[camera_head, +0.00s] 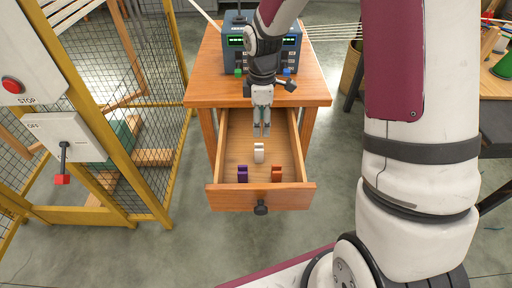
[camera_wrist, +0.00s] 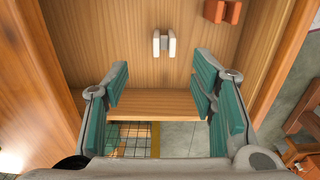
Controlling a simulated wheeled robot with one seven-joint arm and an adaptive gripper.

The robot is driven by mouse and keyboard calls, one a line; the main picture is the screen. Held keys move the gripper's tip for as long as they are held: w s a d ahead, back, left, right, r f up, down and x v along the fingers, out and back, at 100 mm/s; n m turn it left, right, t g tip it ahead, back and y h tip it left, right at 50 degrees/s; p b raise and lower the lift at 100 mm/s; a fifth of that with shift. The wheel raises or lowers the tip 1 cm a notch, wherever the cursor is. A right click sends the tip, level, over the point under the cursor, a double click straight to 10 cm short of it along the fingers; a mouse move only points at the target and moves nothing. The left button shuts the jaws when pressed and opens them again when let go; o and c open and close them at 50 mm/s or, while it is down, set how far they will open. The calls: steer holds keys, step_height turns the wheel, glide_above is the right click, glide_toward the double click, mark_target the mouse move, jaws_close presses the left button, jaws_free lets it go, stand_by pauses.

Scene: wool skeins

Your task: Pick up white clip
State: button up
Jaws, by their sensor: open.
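The white clip (camera_head: 259,153) stands in the open wooden drawer (camera_head: 230,200), near the middle of its floor. It also shows in the wrist view (camera_wrist: 164,43), ahead of the fingertips and roughly centred between them. My gripper (camera_head: 262,133) is over the back part of the drawer, pointing down. In the wrist view my gripper (camera_wrist: 161,82) has its two teal-padded fingers wide apart with nothing between them. The gripper is apart from the white clip.
A purple clip (camera_head: 242,174) and an orange clip (camera_head: 277,174) stand nearer the drawer front. The drawer walls rise on both sides. A device (camera_head: 284,54) with green displays sits on the wooden table (camera_head: 205,90). A yellow-framed mesh fence (camera_head: 150,150) is at left.

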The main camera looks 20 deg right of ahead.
mark_target(259, 150)
step_height(259, 150, down, 7)
steer(key=shift+f+b, duration=0.15)
steer(key=shift+b, duration=0.45)
steer(key=shift+s+a+f+b, duration=0.15)
steer(key=shift+f+b, duration=0.15)
steer(key=shift+f, duration=1)
steer(key=shift+s+a+f+b, duration=0.15)
steer(key=shift+f+b, duration=0.15)
steer(key=shift+f, duration=1)
steer(key=shift+w, duration=0.1)
steer(key=c, duration=1)
